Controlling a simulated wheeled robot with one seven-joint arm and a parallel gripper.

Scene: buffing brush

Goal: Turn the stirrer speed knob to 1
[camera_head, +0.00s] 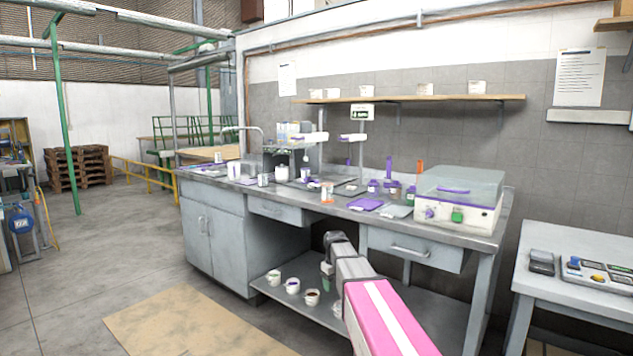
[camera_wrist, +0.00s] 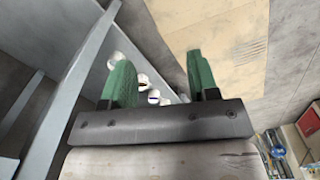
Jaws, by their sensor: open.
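The stirrer speed knob cannot be picked out for certain. A white stand device (camera_head: 300,137) with a raised head is at the back of the grey bench, too small to read any dial. A white box with a clear lid (camera_head: 468,192) at the bench's right end has a purple round part (camera_head: 430,213) and a green part (camera_head: 458,215) on its front; no numbers are legible. My gripper (camera_head: 327,280) is in front of the bench, below its top. In the wrist view its green fingers (camera_wrist: 160,78) are apart, with nothing held between them.
The grey bench (camera_head: 340,210) carries bottles, cups and purple trays. Several white cups (camera_head: 292,286) stand on its lower shelf (camera_head: 400,318), near my gripper. A drawer handle (camera_head: 410,250) sticks out at the right. A side table (camera_head: 580,290) is further right. A brown mat (camera_head: 190,320) lies on open floor.

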